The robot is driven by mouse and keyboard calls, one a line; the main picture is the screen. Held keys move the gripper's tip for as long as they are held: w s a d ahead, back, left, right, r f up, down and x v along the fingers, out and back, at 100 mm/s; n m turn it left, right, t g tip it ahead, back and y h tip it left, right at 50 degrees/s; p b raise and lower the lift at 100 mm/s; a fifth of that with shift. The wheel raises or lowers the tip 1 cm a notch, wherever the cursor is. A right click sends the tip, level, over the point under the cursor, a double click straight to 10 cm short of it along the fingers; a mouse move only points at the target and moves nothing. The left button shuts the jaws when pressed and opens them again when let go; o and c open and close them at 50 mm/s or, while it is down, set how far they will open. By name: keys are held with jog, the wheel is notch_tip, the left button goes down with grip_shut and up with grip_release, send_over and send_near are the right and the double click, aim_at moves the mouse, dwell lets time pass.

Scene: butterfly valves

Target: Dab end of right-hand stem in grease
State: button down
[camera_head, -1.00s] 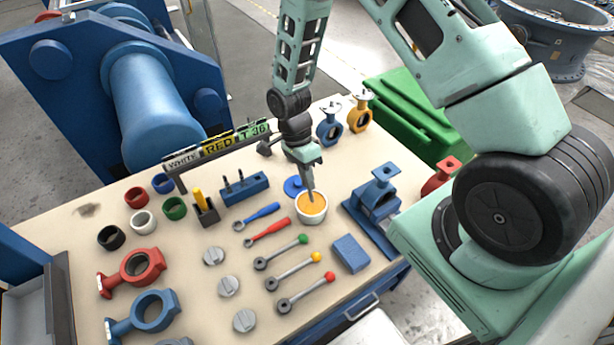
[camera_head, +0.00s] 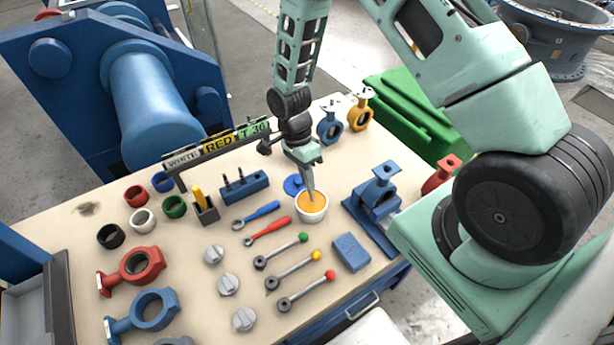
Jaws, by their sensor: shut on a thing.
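A white pot of orange-yellow grease (camera_head: 312,206) stands open on the bench, with a blue lid (camera_head: 294,184) just behind it to the left. My gripper (camera_head: 304,168) points down over the pot, shut on a thin grey stem (camera_head: 310,188). The stem's lower end is at the grease; how deep it sits I cannot tell.
Blue and red wrenches (camera_head: 266,228) lie left of the pot, with several knob-ended levers (camera_head: 290,252) in front. A blue vise-like fixture (camera_head: 376,205) stands right. A sign bar (camera_head: 215,147) rises behind the rack.

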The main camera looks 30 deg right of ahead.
jog(key=shift+f, duration=0.4)
dwell(1.0)
jog(key=shift+r, duration=0.1)
jog(key=shift+r+p, duration=2.45)
jog(key=shift+r, duration=1.05)
jog(key=shift+d+f+n+b, duration=0.2)
jog(key=shift+f+n+b, duration=0.1)
jog(key=shift+f+b, duration=0.05)
jog(key=w+d+f+n+t+h+b, duration=0.1)
jog(key=d+f+n+t+h+b, duration=0.1)
jog(key=n, duration=0.6)
jog(key=w+d+f+n+t+h+b, duration=0.1)
jog(key=d+f+n+t+h+b, duration=0.1)
jog(key=f+n+b, duration=0.3)
jog(key=n, duration=0.4)
jog(key=shift+b, duration=0.4)
